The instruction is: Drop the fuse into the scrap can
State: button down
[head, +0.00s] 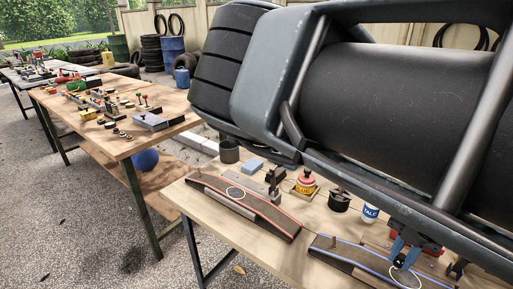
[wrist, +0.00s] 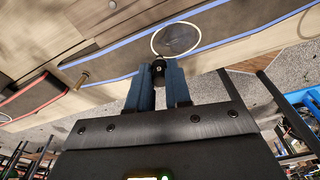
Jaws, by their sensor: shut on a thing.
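My gripper (head: 399,247) hangs over the blue-edged board (head: 352,262) at the lower right of the head view. In the wrist view its blue fingers (wrist: 158,85) are shut on a small dark round-ended piece, apparently the fuse (wrist: 158,68). The fingers hide most of it. A pale ring on the board shows just beyond the fingertips in the wrist view. A dark grey open can (head: 229,152), probably the scrap can, stands at the back left of the near bench, well left of my gripper. Its inside cannot be seen.
A red-edged board (head: 243,204) lies between gripper and dark can. Behind the boards stand a blue block (head: 252,166), a red-and-yellow button (head: 305,182), a black pot (head: 340,201) and a white-and-blue tub (head: 370,212). A cluttered bench (head: 118,145) stands at left.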

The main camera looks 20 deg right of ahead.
aim_at(235, 156)
jog(key=i+j+z, duration=0.2)
jog(key=i+j, duration=0.3)
jog(key=i, duration=0.25)
jog(key=i+j+z, duration=0.2)
jog(key=i+j, duration=0.45)
jog(key=i, duration=0.05)
